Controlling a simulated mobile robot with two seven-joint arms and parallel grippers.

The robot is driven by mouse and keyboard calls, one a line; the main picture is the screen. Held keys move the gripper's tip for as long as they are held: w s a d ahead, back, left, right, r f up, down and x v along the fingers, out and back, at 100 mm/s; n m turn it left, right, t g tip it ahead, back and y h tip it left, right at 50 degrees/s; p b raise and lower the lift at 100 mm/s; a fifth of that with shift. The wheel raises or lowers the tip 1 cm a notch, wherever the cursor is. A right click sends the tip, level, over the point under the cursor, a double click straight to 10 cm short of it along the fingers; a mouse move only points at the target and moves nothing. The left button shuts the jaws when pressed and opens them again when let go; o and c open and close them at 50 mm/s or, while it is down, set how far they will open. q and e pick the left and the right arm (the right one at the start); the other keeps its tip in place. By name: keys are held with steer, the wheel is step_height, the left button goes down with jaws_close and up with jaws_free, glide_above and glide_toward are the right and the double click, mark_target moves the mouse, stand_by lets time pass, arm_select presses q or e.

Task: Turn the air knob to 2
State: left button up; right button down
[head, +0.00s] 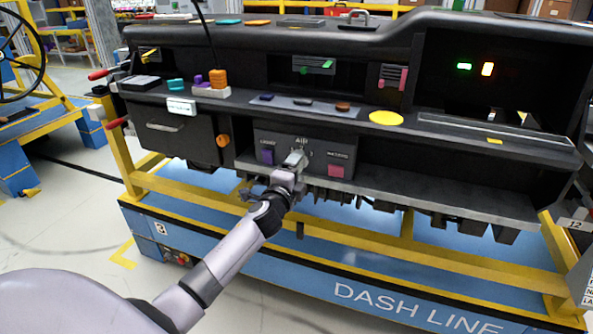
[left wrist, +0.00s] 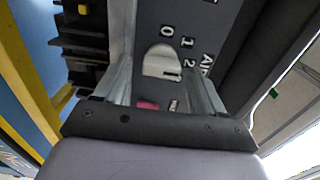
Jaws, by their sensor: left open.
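The air knob (left wrist: 160,62) is a pale grey knob on the dark AIR panel (head: 318,146), with the marks 0, 1 and 2 beside it in the left wrist view. A short dark line shows on the knob near the 2 side; I cannot tell its exact setting. My left gripper (head: 293,162) is at the panel, under the AIR label. In the left wrist view its fingers (left wrist: 160,82) are open, one on each side of the knob, with gaps visible. My right gripper is not in view.
A purple button (head: 267,156) and a pink button (head: 337,171) flank the knob. An orange knob (head: 222,141) is at the left. The shelf above holds a yellow disc (head: 386,118) and small parts. A yellow rail (head: 350,236) runs below.

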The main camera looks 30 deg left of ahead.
arm_select(q)
steer(key=v, duration=0.7)
steer(key=shift+p, duration=0.35)
steer(key=shift+s, duration=0.1)
